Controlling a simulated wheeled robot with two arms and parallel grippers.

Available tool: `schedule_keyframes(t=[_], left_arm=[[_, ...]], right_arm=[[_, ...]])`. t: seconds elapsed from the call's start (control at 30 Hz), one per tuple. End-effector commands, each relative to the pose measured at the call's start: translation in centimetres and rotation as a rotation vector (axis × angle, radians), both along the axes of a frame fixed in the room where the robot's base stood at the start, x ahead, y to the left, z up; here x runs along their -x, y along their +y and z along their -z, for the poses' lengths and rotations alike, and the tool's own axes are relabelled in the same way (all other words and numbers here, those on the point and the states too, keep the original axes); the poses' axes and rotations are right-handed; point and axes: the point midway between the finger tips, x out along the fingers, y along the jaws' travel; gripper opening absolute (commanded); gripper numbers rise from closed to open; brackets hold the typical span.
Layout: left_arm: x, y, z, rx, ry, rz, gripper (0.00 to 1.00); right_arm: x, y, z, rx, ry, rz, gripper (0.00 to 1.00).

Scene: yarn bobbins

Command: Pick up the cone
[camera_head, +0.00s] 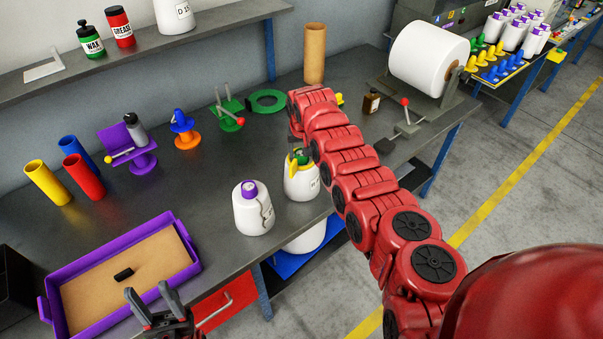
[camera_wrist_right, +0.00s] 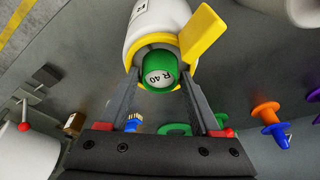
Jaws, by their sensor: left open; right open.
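A white yarn cone (camera_head: 301,184) with a yellow piece and a green core at its top stands on the grey table beside my right arm. In the right wrist view, the white cone (camera_wrist_right: 143,17) shows its yellow ring and flap (camera_wrist_right: 208,33) and the green core (camera_wrist_right: 159,70) labelled "R 40". My right gripper (camera_wrist_right: 159,82) is open, its fingers on either side of the green core; contact cannot be told. Another white cone (camera_head: 253,215) with a purple top stands just left. My left gripper (camera_head: 148,291) is open and empty near the table's front edge.
A purple tray (camera_head: 190,272) with a dark piece inside lies front left. Yellow (camera_head: 47,183), blue and red tubes, a purple stand (camera_head: 140,162) and a green ring (camera_head: 266,101) stand behind. A brown tube (camera_head: 314,55) and large white roll (camera_head: 428,57) are farther back.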

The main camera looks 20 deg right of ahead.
Motion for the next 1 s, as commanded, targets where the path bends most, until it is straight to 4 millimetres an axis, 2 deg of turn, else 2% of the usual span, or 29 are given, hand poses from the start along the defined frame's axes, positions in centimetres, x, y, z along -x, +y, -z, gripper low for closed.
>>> schedule_keyframes(t=[0.17,0.53,1.0], left_arm=[[0.0,0.0,0.01,0.0,0.0,0.0,0.5],[0.0,0.0,0.02,0.0,0.0,0.0,0.5],[0.0,0.0,0.02,0.0,0.0,0.0,0.5]], right_arm=[[0.0,0.02,0.02,0.0,0.0,0.0,0.64],[0.02,0.02,0.03,0.0,0.001,0.0,0.0],[0.0,0.02,-0.02,0.0,0.0,-0.001,0.0]])
